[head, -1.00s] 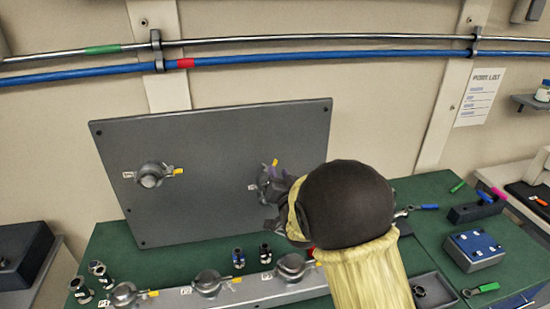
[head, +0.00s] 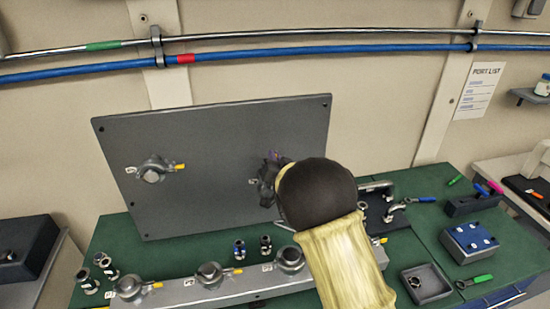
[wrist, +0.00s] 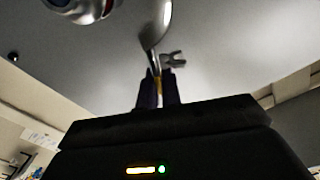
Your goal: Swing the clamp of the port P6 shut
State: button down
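A grey upright panel (head: 215,170) carries two round ports with clamps. The left port (head: 152,170) has a yellow-tipped clamp handle pointing right. The right port (head: 263,184) is mostly hidden behind my arm, and its label cannot be read. The fingers look closed on that tip. A small grey fork (wrist: 174,60) stands just right of the clamp arm, apart from it. A rounded metal port body (wrist: 85,8) shows at the upper left.
A grey rail (head: 230,284) with several clamped ports lies along the bench (head: 420,215) in front of the panel. Loose fittings (head: 252,247) stand between them. A blue-topped box (head: 470,240), a small tray (head: 426,283) and tools lie at right.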

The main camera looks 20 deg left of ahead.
jog(key=shift+d+f+b, duration=0.1)
jog(key=shift+b, duration=0.25)
jog(key=w+d+f+m+b, duration=0.1)
jog(key=m+b, duration=0.1)
jog(key=b, duration=0.2)
jog(key=d+f+m+b, duration=0.1)
jog(key=m+b, duration=0.1)
jog(key=b, duration=0.2)
jog(key=shift+w+d+f+b, duration=0.35)
jog(key=shift+w+d, duration=0.05)
notch_tip(320, 180, down, 7)
jog(key=w+d+m+b, duration=0.1)
jog(key=d+m+b, duration=0.1)
jog(key=m+b, duration=0.7)
jog(key=b, duration=0.4)
jog(key=shift+w+d+r, duration=0.2)
jog(key=shift+w+d, duration=0.05)
jog(key=c, duration=1.6)
grip_release()
